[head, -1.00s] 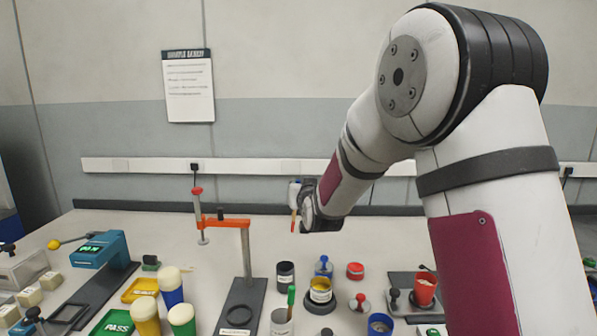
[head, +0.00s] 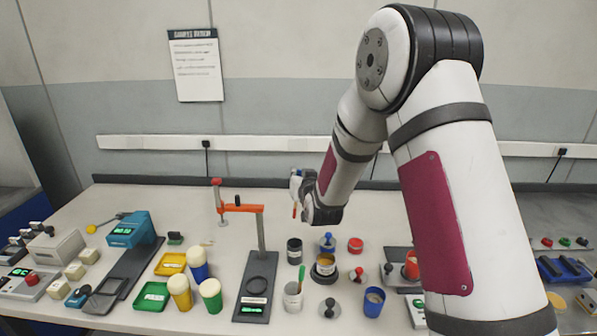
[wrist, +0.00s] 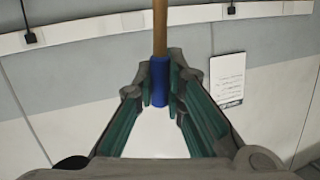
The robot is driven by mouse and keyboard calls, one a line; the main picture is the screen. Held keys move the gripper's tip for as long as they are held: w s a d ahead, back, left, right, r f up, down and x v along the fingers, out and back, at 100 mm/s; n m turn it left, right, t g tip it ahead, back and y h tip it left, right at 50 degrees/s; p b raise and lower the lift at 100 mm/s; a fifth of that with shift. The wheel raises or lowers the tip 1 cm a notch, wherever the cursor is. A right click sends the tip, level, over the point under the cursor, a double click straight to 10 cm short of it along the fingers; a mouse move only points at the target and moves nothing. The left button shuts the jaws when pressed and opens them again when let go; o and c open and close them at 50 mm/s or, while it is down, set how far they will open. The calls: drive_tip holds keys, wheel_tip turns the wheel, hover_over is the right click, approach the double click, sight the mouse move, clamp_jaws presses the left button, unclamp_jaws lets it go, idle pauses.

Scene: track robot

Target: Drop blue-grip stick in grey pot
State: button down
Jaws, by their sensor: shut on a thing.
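The blue-grip stick (wrist: 159,82) shows in the wrist view, with a blue grip and a plain wooden shaft. My gripper (wrist: 160,92) is shut on its blue grip.
An orange-armed stand (head: 262,232) is left of the grey pot. Trays and cream-topped tubes (head: 180,295) are to the left. My arm covers much of the right side.

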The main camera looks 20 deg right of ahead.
wheel_tip(320, 180, down, 14)
drive_tip(key=b, duration=0.6)
drive_tip(key=shift+a, duration=0.2)
idle(0.8)
drive_tip(key=shift+s, duration=0.1)
drive_tip(key=c, duration=1.6)
unclamp_jaws()
drive_tip(key=shift+o, duration=0.7)
drive_tip(key=o, duration=0.5)
